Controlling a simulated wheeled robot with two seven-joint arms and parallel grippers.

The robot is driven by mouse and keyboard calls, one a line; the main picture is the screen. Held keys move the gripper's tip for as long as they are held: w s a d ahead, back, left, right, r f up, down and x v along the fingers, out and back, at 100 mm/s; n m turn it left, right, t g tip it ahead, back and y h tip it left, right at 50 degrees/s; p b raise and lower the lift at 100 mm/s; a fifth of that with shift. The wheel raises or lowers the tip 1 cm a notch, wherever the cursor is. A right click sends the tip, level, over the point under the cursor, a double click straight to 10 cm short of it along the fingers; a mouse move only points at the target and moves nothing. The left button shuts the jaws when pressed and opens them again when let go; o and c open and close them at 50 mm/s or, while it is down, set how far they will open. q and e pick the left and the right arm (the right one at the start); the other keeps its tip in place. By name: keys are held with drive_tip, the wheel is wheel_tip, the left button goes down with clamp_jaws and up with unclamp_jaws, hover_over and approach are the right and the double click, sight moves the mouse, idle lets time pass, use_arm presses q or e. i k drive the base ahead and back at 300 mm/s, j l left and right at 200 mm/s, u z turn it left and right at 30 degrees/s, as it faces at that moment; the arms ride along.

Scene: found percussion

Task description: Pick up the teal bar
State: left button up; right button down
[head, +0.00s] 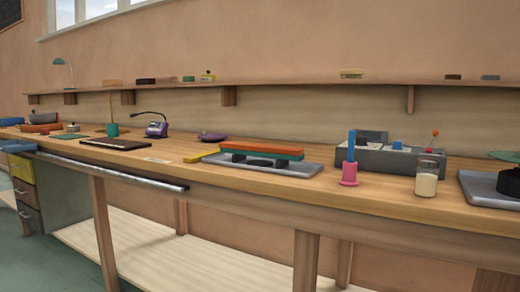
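The teal bar (275,155) shows in the head view near the middle of the workbench. It lies level, side by side with an orange bar (262,147); from this angle I cannot tell how close the two are. Both appear to rest on dark supports (240,158) above a grey tray (295,171). Only the teal bar's near side and part of its top show. Neither of my grippers is in view.
A yellow bar (200,156) lies left of the tray. A pink holder (349,179) with a blue stick, a glass jar (426,184) and a grey divided box (385,159) stand to the right. A shelf (290,83) runs along the wall above. The bench front before the tray is clear.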

sight(278, 157)
drive_tip(key=i+j, duration=0.2)
drive_tip(key=j, duration=0.15)
drive_tip(key=i+j, duration=0.15)
drive_tip(key=j, duration=0.2)
drive_tip(key=i+j, duration=0.2)
drive_tip(key=i+j+z, duration=0.1)
drive_tip(key=j, duration=0.35)
drive_tip(key=i+j, duration=0.25)
drive_tip(key=j+z, duration=0.1)
drive_tip(key=z, duration=1.45)
